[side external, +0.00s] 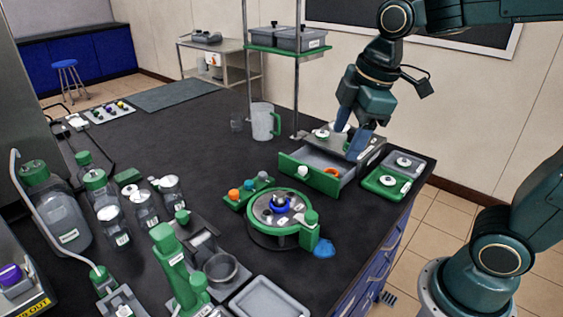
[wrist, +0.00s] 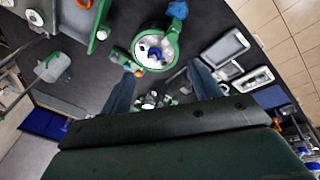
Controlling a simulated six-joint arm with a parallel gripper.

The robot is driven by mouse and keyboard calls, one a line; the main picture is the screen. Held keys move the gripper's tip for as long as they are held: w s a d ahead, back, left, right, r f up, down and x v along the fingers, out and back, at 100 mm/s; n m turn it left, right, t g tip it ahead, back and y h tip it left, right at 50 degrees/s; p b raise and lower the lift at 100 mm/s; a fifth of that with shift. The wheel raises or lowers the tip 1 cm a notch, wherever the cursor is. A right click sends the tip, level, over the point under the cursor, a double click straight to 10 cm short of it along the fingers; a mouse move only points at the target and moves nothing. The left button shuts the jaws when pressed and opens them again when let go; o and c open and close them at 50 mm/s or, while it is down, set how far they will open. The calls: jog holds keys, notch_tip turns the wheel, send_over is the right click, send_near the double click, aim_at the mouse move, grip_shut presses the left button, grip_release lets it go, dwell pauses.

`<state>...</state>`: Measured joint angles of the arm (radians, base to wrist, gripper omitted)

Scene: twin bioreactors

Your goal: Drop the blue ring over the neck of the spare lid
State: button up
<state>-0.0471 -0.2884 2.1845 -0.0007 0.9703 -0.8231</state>
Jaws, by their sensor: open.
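A blue ring (side external: 281,207) lies at the middle of a round, green-rimmed fixture (side external: 262,229) and appears to be around a short dark neck. I cannot tell for sure which part is the spare lid; white lids with dark knobs lie on a grey tray (side external: 418,164) and a green tray (side external: 371,184) at the right. My gripper (side external: 346,144) is open and empty, above the drawer unit behind and right of the fixture. Its fingers spread in the wrist view (wrist: 162,88).
A green-fronted drawer (side external: 312,178) stands open below my gripper, with an orange piece (side external: 330,172) inside. A green rack with coloured knobs (side external: 234,201) stands left of the fixture. A mug (side external: 263,124) and a post stand behind. Bottles crowd the left; the middle bench is clear.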

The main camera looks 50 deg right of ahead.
jog(key=s+d+f+m+t, duration=0.1)
jog(key=s+m+t, duration=0.1)
jog(key=s+m, duration=0.8)
jog(key=shift+s+d, duration=0.15)
jog(key=shift+s, duration=0.05)
dwell(0.4)
